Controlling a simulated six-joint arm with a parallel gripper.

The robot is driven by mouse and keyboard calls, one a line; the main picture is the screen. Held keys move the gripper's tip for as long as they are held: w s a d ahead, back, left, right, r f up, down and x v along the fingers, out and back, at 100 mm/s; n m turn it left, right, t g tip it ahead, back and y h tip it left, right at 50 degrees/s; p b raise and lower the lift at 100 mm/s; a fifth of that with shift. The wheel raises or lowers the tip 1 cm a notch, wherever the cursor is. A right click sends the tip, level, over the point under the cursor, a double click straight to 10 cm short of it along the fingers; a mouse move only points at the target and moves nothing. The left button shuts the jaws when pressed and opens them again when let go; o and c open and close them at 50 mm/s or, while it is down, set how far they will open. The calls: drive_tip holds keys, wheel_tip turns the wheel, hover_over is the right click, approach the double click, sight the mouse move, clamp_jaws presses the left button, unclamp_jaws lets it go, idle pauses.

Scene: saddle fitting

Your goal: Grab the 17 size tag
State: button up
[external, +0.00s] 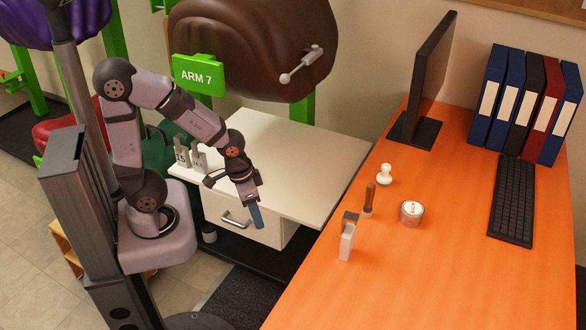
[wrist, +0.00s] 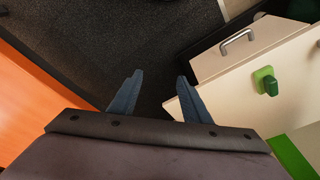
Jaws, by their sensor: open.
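Two small grey-white tags stand on the white cabinet top beside my arm, a left tag (external: 182,156) and a right tag (external: 199,160). Their markings are too small to read surely, so I cannot tell which is 17. A pale upright block with a grey top (external: 347,240) stands on the orange desk; I see no readable number on it. My gripper (external: 257,217) points down near the cabinet's front edge, to the right of the two tags and apart from them. In the wrist view my gripper (wrist: 160,78) is open and empty above the dark floor mat. No tag shows there.
The white cabinet (external: 290,150) has a drawer with a metal handle (external: 236,219). The orange desk (external: 440,270) holds a white stamp-like item (external: 385,174), a brown-handled tool (external: 369,199), a round tin (external: 411,212), a monitor and a keyboard. A saddle (external: 250,45) hangs behind.

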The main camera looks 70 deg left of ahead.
drive_tip(key=w+r+t+b, duration=0.2)
drive_tip(key=w+t, duration=0.3)
drive_tip(key=w, duration=0.6)
drive_tip(key=m+t+h+b, duration=0.2)
drive_tip(key=t+h+b, duration=0.2)
drive_tip(key=t+h, duration=0.35)
approach(352, 215)
drive_tip(key=w+a+r, duration=0.1)
drive_tip(key=w+a, duration=0.3)
drive_tip(key=w, duration=0.3)
drive_tip(key=s+d+f+m+h+b, duration=0.2)
drive_tip(key=d+f+m+h, duration=0.1)
drive_tip(key=d+m+h, duration=0.25)
drive_tip(key=shift+m+g+y, duration=0.35)
drive_tip(key=shift+g+y, duration=0.1)
drive_tip(key=shift+y, duration=0.05)
drive_tip(key=shift+w+a+p+x, duration=0.1)
drive_tip(key=shift+x, duration=1.1)
drive_tip(key=shift+w+a+p+x, duration=0.1)
drive_tip(key=shift+x, duration=1.1)
drive_tip(key=shift+w+a+p+x, duration=0.1)
drive_tip(key=shift+a+x, duration=0.05)
drive_tip(key=shift+x, duration=1.1)
drive_tip(key=shift+r, duration=0.1)
clamp_jaws()
